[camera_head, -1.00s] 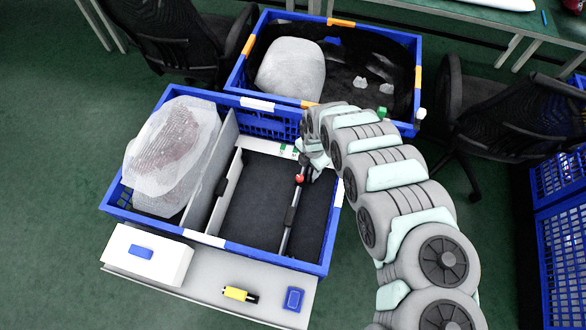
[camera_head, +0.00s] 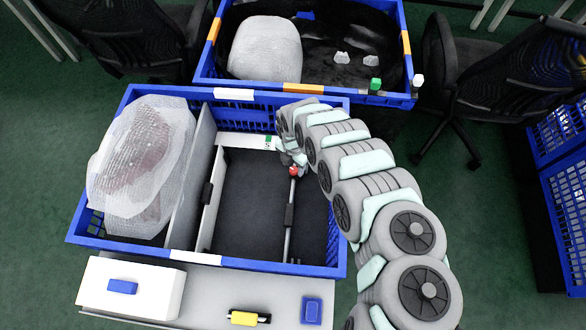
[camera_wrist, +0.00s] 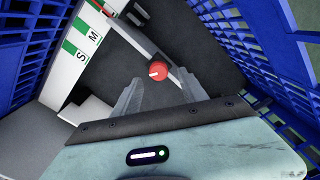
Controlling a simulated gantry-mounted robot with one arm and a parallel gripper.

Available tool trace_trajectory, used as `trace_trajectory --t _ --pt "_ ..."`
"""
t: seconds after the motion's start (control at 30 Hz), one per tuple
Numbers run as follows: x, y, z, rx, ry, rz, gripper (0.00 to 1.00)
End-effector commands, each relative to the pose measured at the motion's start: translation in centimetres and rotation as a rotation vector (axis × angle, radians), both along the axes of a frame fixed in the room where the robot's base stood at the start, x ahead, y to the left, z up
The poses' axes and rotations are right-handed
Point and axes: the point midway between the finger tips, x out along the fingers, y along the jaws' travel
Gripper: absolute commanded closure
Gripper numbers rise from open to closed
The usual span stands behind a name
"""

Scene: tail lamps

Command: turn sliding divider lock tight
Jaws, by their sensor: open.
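The divider lock is a red round knob (camera_wrist: 157,71) with a white mark on its face. It sits on the sliding divider, a thin grey bar (camera_head: 289,222) across the right part of the near blue crate (camera_head: 85,230). In the wrist view my gripper (camera_wrist: 158,88) is open, with its two grey fingers on either side of the knob's near side. I cannot tell whether the fingers touch it. In the head view the knob (camera_head: 293,171) shows just below my gripper (camera_head: 291,160), whose fingers are partly hidden by my wrist.
A white scale strip (camera_wrist: 85,45) with green marks and letters S and M lies along the crate's side. A wrapped lamp (camera_head: 140,160) fills the crate's left part. The dark compartment floor (camera_head: 250,200) is empty. A second blue crate (camera_head: 370,98) stands behind.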

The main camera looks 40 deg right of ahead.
Motion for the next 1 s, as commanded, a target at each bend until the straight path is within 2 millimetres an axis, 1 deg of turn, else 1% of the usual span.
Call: trace_trajectory --t 0.03,0.2,0.3,0.57,1.0 --pt "0.0 0.1 -1.2 0.002 -0.002 -0.002 0.5" --pt "0.1 0.1 -2.6 0.001 -0.003 -0.001 0.5" --pt "0.1 0.0 -2.9 -0.001 -0.003 0.0 0.5" --pt "0.1 0.0 -2.9 -0.001 -0.003 0.0 0.5" --pt "0.1 0.0 -2.9 -0.001 -0.003 -0.001 0.85"
